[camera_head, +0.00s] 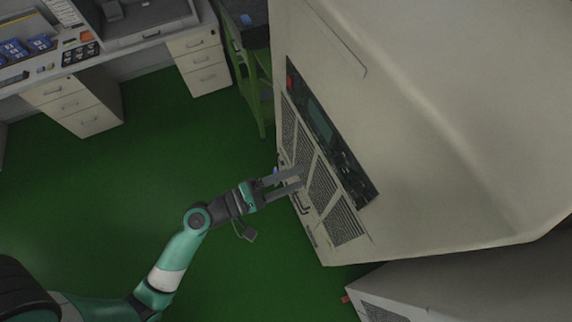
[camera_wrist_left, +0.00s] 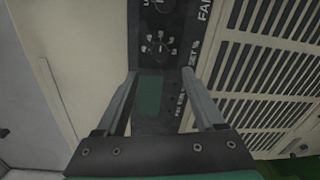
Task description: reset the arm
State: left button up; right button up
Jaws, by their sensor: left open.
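My left arm reaches in from the lower left in the head view. Its gripper (camera_head: 299,179) is open and empty, with its two fingers pointing right at the front of a large beige machine (camera_head: 440,130). The fingertips overlap the vent grilles in the picture; I cannot tell whether they touch. In the left wrist view the open gripper (camera_wrist_left: 165,85) frames a dark control panel (camera_wrist_left: 165,65) with knobs and a small greenish screen (camera_wrist_left: 150,92). My right gripper is not in view.
A slatted vent (camera_wrist_left: 270,80) lies beside the panel. A workbench with drawers (camera_head: 203,72) and blue-switched equipment stands at the upper left. A green cart (camera_head: 250,75) stands left of the machine. Another beige unit (camera_head: 470,285) is at the lower right. The green floor (camera_head: 130,180) is clear.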

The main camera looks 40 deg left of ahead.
pick_arm(q)
jog(key=shift+s+a+r, duration=0.1)
jog(key=shift+s+a, duration=0.1)
jog(key=shift+s, duration=0.5)
